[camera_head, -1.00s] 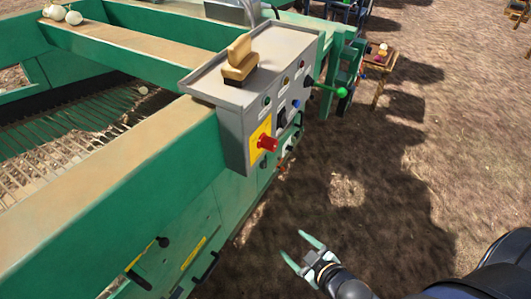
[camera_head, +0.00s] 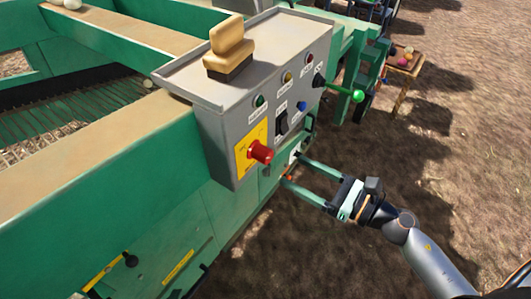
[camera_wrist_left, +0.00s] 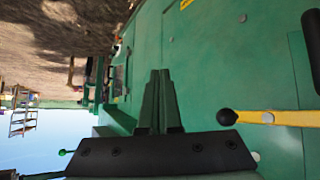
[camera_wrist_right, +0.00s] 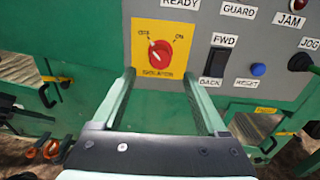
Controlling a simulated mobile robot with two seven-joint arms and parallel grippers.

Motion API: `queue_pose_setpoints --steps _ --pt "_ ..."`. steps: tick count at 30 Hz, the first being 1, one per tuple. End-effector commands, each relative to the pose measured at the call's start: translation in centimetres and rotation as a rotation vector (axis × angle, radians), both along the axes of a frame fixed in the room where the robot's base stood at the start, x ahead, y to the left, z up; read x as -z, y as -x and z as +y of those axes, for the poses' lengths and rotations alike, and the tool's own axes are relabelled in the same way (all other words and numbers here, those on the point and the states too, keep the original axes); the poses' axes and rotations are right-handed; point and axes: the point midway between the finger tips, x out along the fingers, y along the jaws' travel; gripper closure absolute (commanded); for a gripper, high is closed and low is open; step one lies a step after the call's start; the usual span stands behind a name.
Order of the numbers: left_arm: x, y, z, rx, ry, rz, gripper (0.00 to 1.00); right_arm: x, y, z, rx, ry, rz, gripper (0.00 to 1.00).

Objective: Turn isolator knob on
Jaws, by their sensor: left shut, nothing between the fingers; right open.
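The red isolator knob (camera_head: 260,151) sticks out of a yellow plate (camera_head: 245,160) on the grey control box. In the right wrist view the knob (camera_wrist_right: 160,53) sits between the OFF and ON labels, its white mark towards OFF at upper left. My right gripper (camera_head: 294,170) is open and empty, to the right of and a little below the knob in the head view. In the right wrist view its fingertips (camera_wrist_right: 158,76) are spread just below the knob, not around it. My left gripper (camera_wrist_left: 160,76) is shut and empty beside a green panel, outside the head view.
The box also carries a black FWD/BACK switch (camera_wrist_right: 215,67), a blue reset button (camera_wrist_right: 258,69) and several lamps. A wooden-handled brush (camera_head: 229,50) lies on top. A green-knobbed lever (camera_head: 357,96) juts out at right. Bare ground lies right of the machine.

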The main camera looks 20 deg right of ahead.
Motion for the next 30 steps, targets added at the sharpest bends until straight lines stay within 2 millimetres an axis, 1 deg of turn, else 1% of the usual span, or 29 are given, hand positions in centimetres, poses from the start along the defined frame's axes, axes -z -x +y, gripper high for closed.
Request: queue_pose_setpoints --steps 1,9,15,21,28,29,30 --pt "-0.5 0.1 0.2 -0.004 -0.004 0.0 1.0 -0.4 -0.8 0.6 0.0 -0.003 -0.002 0.24" --pt "-0.8 0.6 1.4 -0.023 -0.019 0.006 1.0 -0.4 -4.6 3.5 0.002 -0.006 -0.001 0.24" --pt "-0.8 1.2 1.7 -0.029 -0.021 0.013 1.0 -0.1 -6.6 5.1 0.002 -0.006 0.002 0.24" --pt "-0.8 1.3 1.8 -0.033 -0.021 0.012 1.0 0.0 -7.3 5.7 0.002 -0.004 0.003 0.24" --pt "-0.7 1.3 1.8 -0.035 -0.02 0.014 1.0 0.0 -7.3 5.7 0.002 -0.004 0.003 0.24" --pt "-0.7 1.3 1.8 -0.035 -0.02 0.014 1.0 0.0 -7.3 5.7 0.002 -0.004 0.003 0.27" --pt "-0.7 1.3 1.8 -0.035 -0.02 0.014 1.0 0.0 -7.3 5.7 0.002 -0.004 0.003 0.31"
